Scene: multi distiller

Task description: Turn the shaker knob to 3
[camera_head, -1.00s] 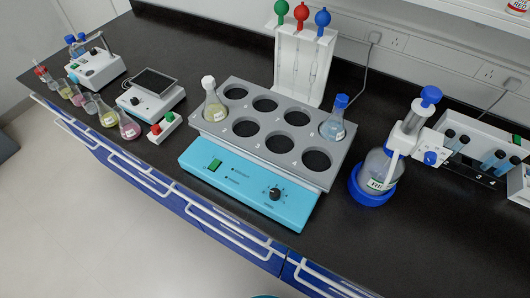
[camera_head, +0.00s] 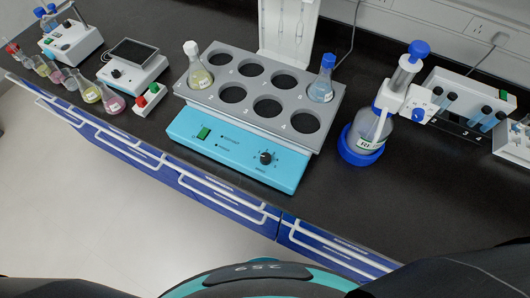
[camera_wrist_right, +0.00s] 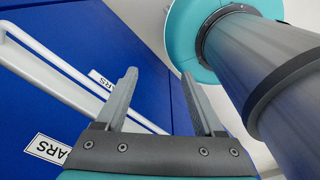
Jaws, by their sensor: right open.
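The shaker (camera_head: 235,148) has a teal front panel and a grey top plate with several round holes. It stands near the bench's front edge in the head view. Its black shaker knob (camera_head: 266,158) is on the right part of the panel, with small marks around it too fine to read. A green switch (camera_head: 203,133) is at the panel's left. A flask with yellowish liquid (camera_head: 199,70) and a blue-capped flask (camera_head: 322,82) sit in the top plate. My right gripper (camera_wrist_right: 162,88) shows in the right wrist view, open and empty, before the blue cabinet front. My left gripper is out of view.
A bottle-top dispenser (camera_head: 366,140) stands right of the shaker, with a tube rack (camera_head: 465,100) behind it. A small red-and-green-button box (camera_head: 148,100) and a balance-like device (camera_head: 132,66) are at left. White cabinet handles (camera_head: 210,192) run below the bench edge.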

